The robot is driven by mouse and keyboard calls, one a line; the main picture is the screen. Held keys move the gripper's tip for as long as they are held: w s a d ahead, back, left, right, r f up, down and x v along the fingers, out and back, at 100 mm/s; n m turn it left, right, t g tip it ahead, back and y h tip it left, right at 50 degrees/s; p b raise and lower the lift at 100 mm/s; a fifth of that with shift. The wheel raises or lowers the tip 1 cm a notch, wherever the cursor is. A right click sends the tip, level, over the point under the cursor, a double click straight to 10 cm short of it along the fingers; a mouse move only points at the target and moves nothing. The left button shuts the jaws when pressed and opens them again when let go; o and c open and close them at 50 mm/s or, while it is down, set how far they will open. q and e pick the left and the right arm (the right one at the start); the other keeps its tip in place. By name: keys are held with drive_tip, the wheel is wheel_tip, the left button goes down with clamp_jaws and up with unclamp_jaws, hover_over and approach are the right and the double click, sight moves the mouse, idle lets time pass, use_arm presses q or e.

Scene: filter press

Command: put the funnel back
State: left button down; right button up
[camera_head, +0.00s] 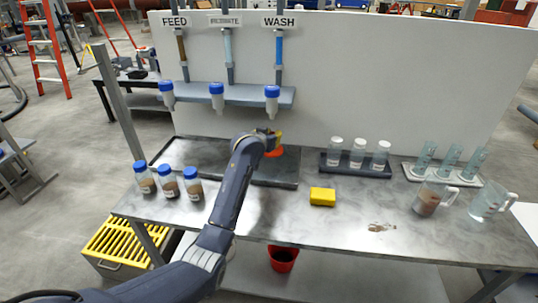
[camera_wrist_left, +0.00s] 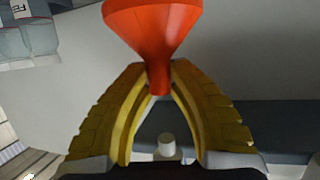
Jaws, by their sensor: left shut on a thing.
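The orange-red funnel (camera_head: 275,152) is above the dark flat tray (camera_head: 221,170) on the metal table, partly hidden by my left gripper (camera_head: 274,138). In the left wrist view the funnel (camera_wrist_left: 152,25) has its wide mouth at the top of the picture. Its narrow stem lies between the yellow fingers of my left gripper (camera_wrist_left: 159,82), which is shut on it. I cannot tell whether the funnel touches anything below. My right gripper is not in view.
Blue-capped bottles (camera_head: 169,182) stand front left and a yellow sponge (camera_head: 322,197) lies mid-table. White-capped bottles (camera_head: 357,153) stand in a rack behind. Cylinders (camera_head: 449,160) and jugs (camera_head: 433,196) are at right. A shelf (camera_head: 245,95) with inverted bottles hangs on the panel.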

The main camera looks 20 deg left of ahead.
use_arm(q)
drive_tip(key=shift+s+f, duration=0.1)
drive_tip(key=shift+s, duration=0.05)
drive_tip(key=shift+s+d+f, duration=0.15)
drive_tip(key=shift+s+f, duration=0.15)
drive_tip(key=shift+f, duration=0.1)
drive_tip(key=w+d+r+v, duration=0.1)
drive_tip(key=r+v, duration=0.1)
drive_tip(key=v, duration=1.1)
drive_tip(key=d+r+v, duration=0.1)
drive_tip(key=r+v, duration=0.1)
drive_tip(key=v, duration=1)
wheel_tip(320, 180, down, 20)
drive_tip(key=shift+d+f, duration=0.1)
drive_tip(key=shift+f, duration=0.1)
drive_tip(key=c, duration=1.3)
unclamp_jaws()
drive_tip(key=shift+f, duration=0.15)
